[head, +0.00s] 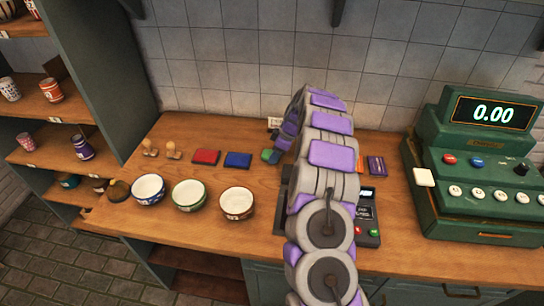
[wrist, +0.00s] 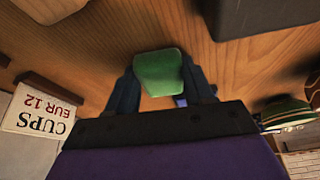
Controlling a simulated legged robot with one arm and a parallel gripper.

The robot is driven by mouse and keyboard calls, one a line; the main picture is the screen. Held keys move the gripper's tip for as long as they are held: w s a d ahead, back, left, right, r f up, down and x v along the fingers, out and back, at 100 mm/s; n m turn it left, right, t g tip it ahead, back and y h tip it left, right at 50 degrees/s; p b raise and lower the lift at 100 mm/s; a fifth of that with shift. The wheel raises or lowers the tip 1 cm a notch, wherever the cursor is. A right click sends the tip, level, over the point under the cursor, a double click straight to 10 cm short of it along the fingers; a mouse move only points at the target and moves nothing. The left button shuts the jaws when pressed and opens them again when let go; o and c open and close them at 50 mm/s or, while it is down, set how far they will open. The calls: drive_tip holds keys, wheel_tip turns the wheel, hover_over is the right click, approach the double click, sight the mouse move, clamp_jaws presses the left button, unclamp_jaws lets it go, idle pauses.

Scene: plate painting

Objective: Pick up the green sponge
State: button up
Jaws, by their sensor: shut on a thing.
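The green sponge (wrist: 160,73) sits between the two fingers of my gripper (wrist: 160,88) in the wrist view, and the fingers are closed on its sides. In the head view the green sponge (head: 270,156) shows only in part, at the left edge of my arm, near the back of the counter. My arm hides most of my gripper in the head view. I cannot tell whether the sponge touches the counter.
A red sponge (head: 206,157) and a blue sponge (head: 238,160) lie to the left on the wooden counter (head: 140,226). Three bowls (head: 189,194) stand in front. A card terminal (head: 366,215) and a green cash register (head: 480,165) stand right. A price sign (wrist: 40,112) stands nearby.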

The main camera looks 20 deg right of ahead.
drive_tip(key=shift+d, duration=0.15)
drive_tip(key=shift+d+r, duration=0.1)
drive_tip(key=shift+r, duration=0.2)
wheel_tip(320, 180, up, 9)
drive_tip(key=p, duration=0.2)
drive_tip(key=shift+r, duration=0.2)
drive_tip(key=o, duration=0.4)
drive_tip(key=c, duration=0.3)
